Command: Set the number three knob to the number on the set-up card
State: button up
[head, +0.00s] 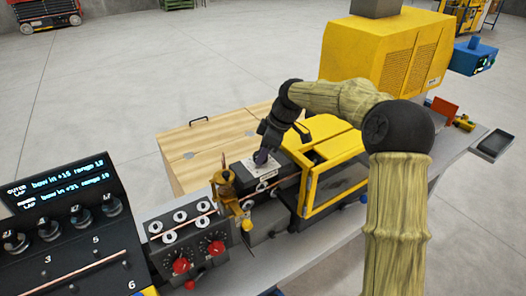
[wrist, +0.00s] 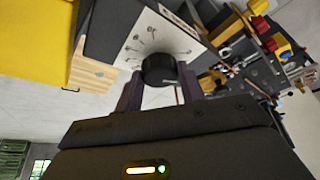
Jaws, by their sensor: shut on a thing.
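My gripper (wrist: 158,92) is shut on a black round knob (wrist: 158,68), with one dark finger on each side of it. The knob sits on a white dial plate (wrist: 140,40) with small marks around it, too small to read. In the head view my gripper (head: 262,157) is over the same pale plate (head: 254,169) on a dark box beside the yellow housing. The knob's own number and its pointer cannot be made out. No set-up card can be made out for certain.
A black panel (head: 60,187) at left shows lit text about an outer lap, with a row of knobs below. A control box (head: 190,245) with red knobs stands beside it. A brass-coloured fitting (head: 225,185) is left of my gripper. A yellow-framed cover (head: 335,180) is close on the right.

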jog(key=o, duration=1)
jog(key=shift+c, duration=0.2)
jog(key=w+b+v, duration=0.1)
jog(key=b+v, duration=0.1)
jog(key=v, duration=1.5)
jog(key=shift+s+r+b, duration=0.2)
jog(key=shift+s+b, duration=0.1)
jog(key=shift+s, duration=0.2)
